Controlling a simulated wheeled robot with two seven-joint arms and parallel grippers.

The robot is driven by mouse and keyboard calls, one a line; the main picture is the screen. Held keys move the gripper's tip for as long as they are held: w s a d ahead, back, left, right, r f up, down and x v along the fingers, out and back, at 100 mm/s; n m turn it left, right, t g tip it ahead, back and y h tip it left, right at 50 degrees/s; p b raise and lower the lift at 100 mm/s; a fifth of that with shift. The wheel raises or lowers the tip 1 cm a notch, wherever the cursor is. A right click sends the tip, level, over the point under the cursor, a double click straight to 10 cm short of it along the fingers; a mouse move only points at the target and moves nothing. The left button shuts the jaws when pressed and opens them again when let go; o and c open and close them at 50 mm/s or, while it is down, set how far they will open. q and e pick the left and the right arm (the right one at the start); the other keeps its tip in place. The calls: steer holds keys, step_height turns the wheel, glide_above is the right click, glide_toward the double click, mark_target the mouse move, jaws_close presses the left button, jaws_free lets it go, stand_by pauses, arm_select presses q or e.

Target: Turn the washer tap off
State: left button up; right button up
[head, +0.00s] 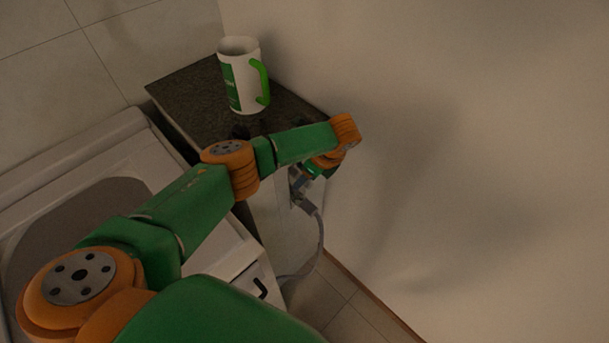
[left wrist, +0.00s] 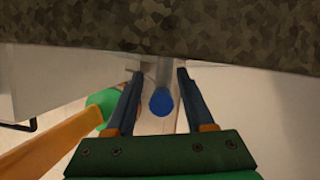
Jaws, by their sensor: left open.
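The washer tap (head: 298,183) is on the low cabinet's side, close to the wall, with a grey hose (head: 318,232) hanging from it. My left arm partly hides it in the head view. In the left wrist view a grey bar with a round blue end (left wrist: 162,102), apparently the tap's handle, lies between the fingers. My left gripper (left wrist: 160,76) is open, with one finger on each side of the bar and visible gaps to both. In the head view the gripper is mostly hidden by my arm near the tap. My right gripper is in neither view.
A dark speckled countertop (head: 186,84) sits just above the gripper; its edge (left wrist: 90,28) spans the top of the wrist view. A white mug with a green handle (head: 240,80) stands on it. A wall (head: 470,130) is close on the right.

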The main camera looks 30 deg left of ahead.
arm_select(q)
steer(key=shift+f, duration=0.25)
steer(key=shift+w, duration=0.2)
jaws_close()
steer(key=shift+s+f, duration=0.2)
stand_by(0.9)
